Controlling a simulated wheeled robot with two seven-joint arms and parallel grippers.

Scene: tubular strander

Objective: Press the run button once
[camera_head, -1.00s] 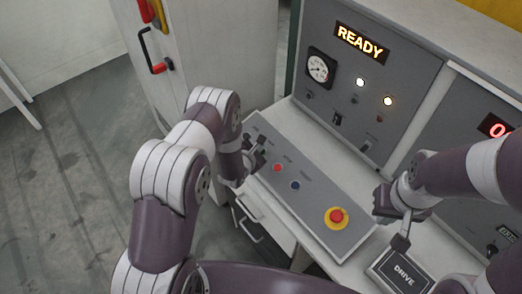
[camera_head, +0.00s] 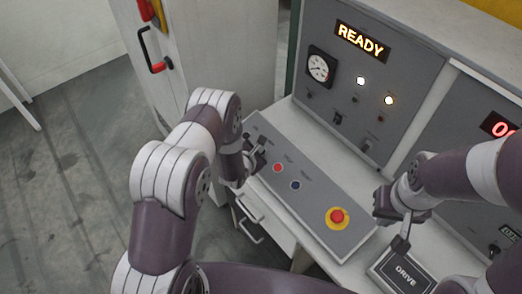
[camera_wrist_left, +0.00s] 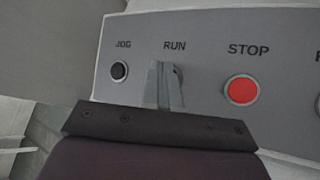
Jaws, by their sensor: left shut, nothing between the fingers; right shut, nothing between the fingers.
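The sloped grey button panel (camera_head: 318,222) lies at the middle of the head view. In the left wrist view, the RUN label (camera_wrist_left: 174,46) stands between the black JOG button (camera_wrist_left: 120,71) and the red STOP button (camera_wrist_left: 241,90). My left gripper (camera_wrist_left: 165,84) is shut and empty, its fingers directly below the RUN label. They hide most of the run button (camera_wrist_left: 179,76); only a little of its edge shows at their right. I cannot tell whether they touch it. In the head view my left gripper (camera_head: 259,159) is at the panel's left end. My right gripper (camera_head: 402,244) is shut and empty.
A red mushroom button on a yellow ring (camera_head: 338,217) sits at the panel's right end. A box marked DRIVE (camera_head: 402,272) lies below my right gripper. The upright cabinet behind shows a lit READY display (camera_head: 360,40), a gauge and two lit lamps.

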